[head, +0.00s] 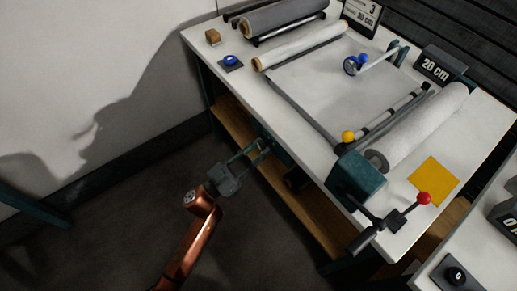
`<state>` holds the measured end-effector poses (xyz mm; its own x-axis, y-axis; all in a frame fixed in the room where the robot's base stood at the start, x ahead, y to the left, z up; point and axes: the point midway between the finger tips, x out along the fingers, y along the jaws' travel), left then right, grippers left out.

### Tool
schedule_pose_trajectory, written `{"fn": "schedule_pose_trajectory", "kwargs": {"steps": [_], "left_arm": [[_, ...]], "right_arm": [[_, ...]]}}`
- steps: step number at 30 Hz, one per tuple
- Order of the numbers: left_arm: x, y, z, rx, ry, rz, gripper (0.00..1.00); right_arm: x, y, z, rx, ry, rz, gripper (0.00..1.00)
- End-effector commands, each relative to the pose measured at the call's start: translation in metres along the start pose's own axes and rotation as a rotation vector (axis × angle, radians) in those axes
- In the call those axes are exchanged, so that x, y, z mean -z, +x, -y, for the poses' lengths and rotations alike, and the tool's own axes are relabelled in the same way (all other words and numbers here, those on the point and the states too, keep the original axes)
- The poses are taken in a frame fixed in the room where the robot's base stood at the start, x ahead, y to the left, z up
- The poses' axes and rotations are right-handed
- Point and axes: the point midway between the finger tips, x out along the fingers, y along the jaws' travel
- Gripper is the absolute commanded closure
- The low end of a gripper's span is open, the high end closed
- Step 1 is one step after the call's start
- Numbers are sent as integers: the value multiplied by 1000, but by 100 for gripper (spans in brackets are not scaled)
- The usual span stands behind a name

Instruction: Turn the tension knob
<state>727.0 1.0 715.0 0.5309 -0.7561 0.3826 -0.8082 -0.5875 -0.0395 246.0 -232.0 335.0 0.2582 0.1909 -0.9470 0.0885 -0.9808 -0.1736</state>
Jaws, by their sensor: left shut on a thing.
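My left gripper (262,148), on a copper-coloured arm, reaches the front side of the white-topped table, below its edge. Its fingers are closed around a small dark part in front of a teal housing (280,152). That part sits where the tension knob would be, but it is mostly hidden by the fingers and shadow, so its shape and turn angle cannot be told. My right gripper is not in view.
A teal block (357,178) with a yellow ball lever (348,136) and a red-tipped crank (424,198) stands at the front corner. A grey-white roll (425,125) and yellow square (433,181) lie nearby.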

Motion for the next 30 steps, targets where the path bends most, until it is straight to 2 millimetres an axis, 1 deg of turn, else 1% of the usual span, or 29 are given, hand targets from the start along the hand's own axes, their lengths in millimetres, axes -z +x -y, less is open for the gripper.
{"fn": "schedule_pose_trajectory", "kwargs": {"steps": [8,19,27,30], "left_arm": [[1,0,3,-66,159,3,100],[2,0,6,-199,480,3,100],[3,0,7,-297,718,4,100],[4,1,8,-334,806,3,100]], "right_arm": [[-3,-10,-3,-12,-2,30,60],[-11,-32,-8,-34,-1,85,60],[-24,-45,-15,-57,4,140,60],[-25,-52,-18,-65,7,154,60]]}}
